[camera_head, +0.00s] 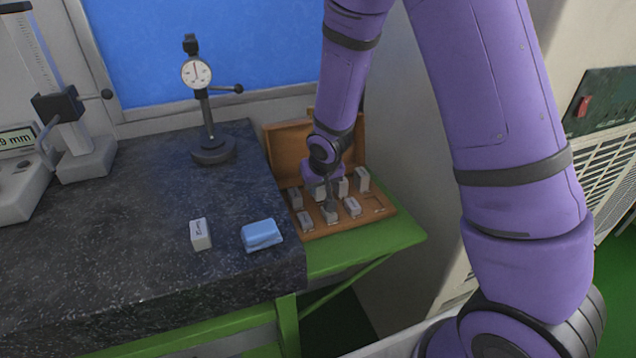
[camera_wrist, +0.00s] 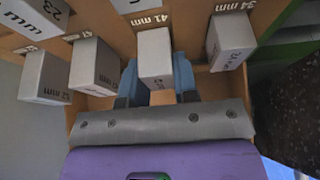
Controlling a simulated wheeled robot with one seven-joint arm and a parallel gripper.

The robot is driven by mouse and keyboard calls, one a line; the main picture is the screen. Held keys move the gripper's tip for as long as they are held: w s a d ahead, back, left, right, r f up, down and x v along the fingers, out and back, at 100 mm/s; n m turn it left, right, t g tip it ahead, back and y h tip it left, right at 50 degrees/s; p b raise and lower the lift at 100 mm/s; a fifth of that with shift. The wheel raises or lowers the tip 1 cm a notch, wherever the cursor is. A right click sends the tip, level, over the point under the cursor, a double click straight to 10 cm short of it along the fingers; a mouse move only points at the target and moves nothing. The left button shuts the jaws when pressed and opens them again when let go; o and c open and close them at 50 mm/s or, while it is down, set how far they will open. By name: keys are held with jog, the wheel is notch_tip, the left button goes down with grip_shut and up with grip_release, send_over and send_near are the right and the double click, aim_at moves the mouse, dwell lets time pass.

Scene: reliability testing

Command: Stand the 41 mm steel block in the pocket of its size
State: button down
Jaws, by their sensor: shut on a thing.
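In the wrist view my gripper (camera_wrist: 156,88) has its two blue-grey fingers on either side of a pale steel block (camera_wrist: 154,57). It is shut on this block. The block is upright right by the printed "41 mm" label (camera_wrist: 153,39) in the wooden case; I cannot tell whether it is fully down in the pocket. In the head view my gripper (camera_head: 329,196) points down into the case (camera_head: 330,233), among the blocks, and the held block is hard to make out there.
Other steel blocks stand close on both sides, one by the "34 mm" label (camera_wrist: 229,46). On the granite plate (camera_head: 140,210) lie a marked block (camera_head: 200,235) and a blue cloth (camera_head: 262,235). A dial gauge stand (camera_head: 212,150) and a height gauge (camera_head: 75,140) stand behind.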

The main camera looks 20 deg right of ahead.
jog(key=shift+f, duration=0.2)
jog(key=c, duration=0.8)
grip_release()
jog(key=shift+r, duration=0.1)
jog(key=v, duration=1)
jog(key=shift+s+r, duration=0.25)
